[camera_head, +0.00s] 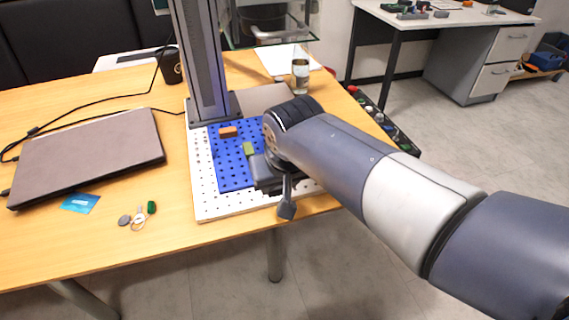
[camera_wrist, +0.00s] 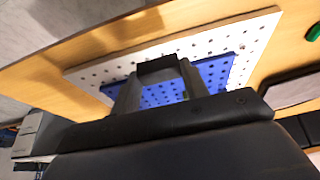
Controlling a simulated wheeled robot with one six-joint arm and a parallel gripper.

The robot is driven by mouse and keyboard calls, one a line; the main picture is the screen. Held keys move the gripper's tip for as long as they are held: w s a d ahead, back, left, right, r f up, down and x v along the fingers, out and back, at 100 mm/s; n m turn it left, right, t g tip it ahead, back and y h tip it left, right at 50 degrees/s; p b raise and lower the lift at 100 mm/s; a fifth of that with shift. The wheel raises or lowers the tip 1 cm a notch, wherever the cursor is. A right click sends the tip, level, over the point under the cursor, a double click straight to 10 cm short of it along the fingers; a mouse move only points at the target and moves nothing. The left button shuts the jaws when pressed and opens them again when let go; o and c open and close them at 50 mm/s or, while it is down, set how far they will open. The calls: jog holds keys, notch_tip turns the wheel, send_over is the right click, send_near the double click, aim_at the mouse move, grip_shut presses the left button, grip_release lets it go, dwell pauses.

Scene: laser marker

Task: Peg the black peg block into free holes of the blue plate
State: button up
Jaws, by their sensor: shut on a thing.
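The blue plate (camera_head: 235,180) with rows of holes lies on a white perforated board (camera_head: 210,208). An orange block (camera_head: 228,132) and a green block (camera_head: 249,149) sit on the plate. My gripper (camera_head: 266,182) is over the right front part of the plate and hides that area. In the wrist view my gripper (camera_wrist: 158,82) is shut on the black peg block (camera_wrist: 158,68), which is between the two fingertips. The blue plate (camera_wrist: 213,72) shows behind it. I cannot tell whether the block's pegs touch the plate.
A grey column (camera_head: 204,60) rises behind the plate. A closed laptop (camera_head: 90,150), a blue card (camera_head: 80,203) and keys (camera_head: 138,217) lie at the left. A glass (camera_head: 300,76) stands at the back right. The table's front edge is close to the board.

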jog(key=w, duration=0.5)
jog(key=w+d, duration=0.1)
jog(key=w, duration=0.1)
jog(key=shift+w, duration=0.15)
jog(key=b+x, duration=0.1)
jog(key=x, duration=0.2)
jog(key=shift+w+d, duration=0.15)
jog(key=shift+d, duration=0.05)
jog(key=shift+f, duration=0.15)
jog(key=shift+f, duration=0.2)
jog(key=o, duration=1)
jog(key=shift+f+b, duration=0.1)
jog(key=shift+b, duration=0.4)
jog(key=p+v, duration=0.3)
jog(key=v, duration=0.8)
jog(key=shift+w+d+p, duration=0.2)
jog(key=shift+w+p, duration=0.1)
